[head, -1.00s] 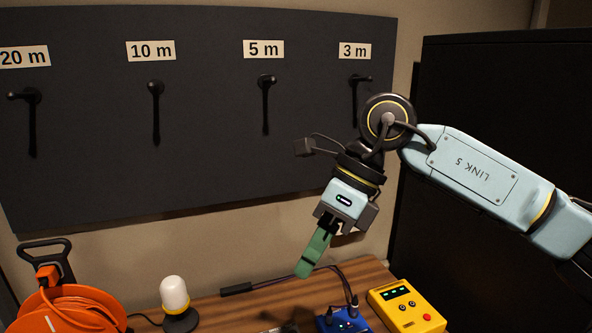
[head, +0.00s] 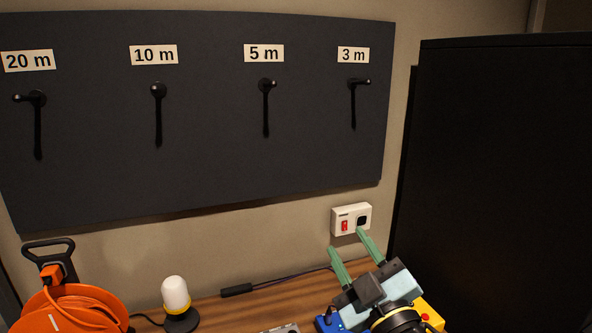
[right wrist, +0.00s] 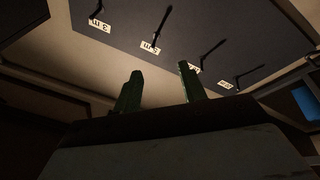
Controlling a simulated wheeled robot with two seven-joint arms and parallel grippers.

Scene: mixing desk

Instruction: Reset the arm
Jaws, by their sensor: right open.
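My right gripper (head: 350,248) shows at the lower right of the head view, with its two green fingers spread apart and nothing between them. It points up toward the wall, in front of the desk's back edge and below the white wall socket (head: 351,219). In the right wrist view the two fingers (right wrist: 160,88) also stand apart and empty, with the dark board beyond them. My left gripper is not in view.
A dark board (head: 205,185) with labelled hooks hangs on the wall. On the wooden desk (head: 215,308) are an orange cable reel (head: 75,312), a white lamp (head: 175,295), a blue box (head: 326,322) and a yellow box (head: 432,314), partly behind my gripper. A black cabinet (head: 500,170) stands right.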

